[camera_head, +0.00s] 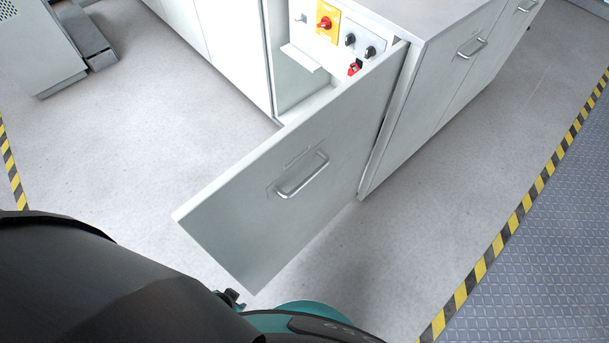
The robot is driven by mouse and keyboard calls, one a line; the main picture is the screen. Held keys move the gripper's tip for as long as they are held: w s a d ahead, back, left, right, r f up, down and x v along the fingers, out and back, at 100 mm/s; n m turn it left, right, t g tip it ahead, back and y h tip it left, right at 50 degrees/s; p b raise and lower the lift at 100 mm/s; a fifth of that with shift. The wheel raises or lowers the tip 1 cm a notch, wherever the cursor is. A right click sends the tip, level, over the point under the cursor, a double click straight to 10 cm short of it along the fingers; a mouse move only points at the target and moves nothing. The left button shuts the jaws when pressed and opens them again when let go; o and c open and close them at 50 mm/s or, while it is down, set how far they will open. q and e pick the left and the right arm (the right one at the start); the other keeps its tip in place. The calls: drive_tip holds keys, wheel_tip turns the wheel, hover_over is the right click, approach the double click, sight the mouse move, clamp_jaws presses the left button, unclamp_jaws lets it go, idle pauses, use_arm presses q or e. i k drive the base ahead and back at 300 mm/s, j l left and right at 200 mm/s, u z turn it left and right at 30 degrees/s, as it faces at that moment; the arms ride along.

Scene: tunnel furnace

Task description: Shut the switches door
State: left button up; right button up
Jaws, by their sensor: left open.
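The switches door (310,135) is a pale grey-white panel standing wide open. It joins the cabinet at its right edge, and its free edge is at the lower left. Its metal bar handle (302,177) is on the face turned toward me. Behind it, the open compartment shows a red knob on a yellow plate (325,22) and black rotary switches (361,45). My left gripper (231,298) shows only as a small dark part past my dark arm, below the door's lower free corner. It is open, and I see nothing in it. My right gripper is out of view.
The neighbouring cabinet front (440,90) has closed panels with handles. Grey floor (130,140) lies clear left of the door. A yellow-black striped line (515,222) runs along the right, beside dark patterned flooring (560,270). Another cabinet (40,50) stands at upper left.

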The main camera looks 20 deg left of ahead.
sight(253, 219)
drive_tip(key=l+u, duration=0.1)
drive_tip(key=u, duration=0.9)
drive_tip(key=k+l+u, duration=0.1)
drive_tip(key=u, duration=0.9)
drive_tip(key=k+l, duration=0.1)
drive_tip(key=k, duration=0.35)
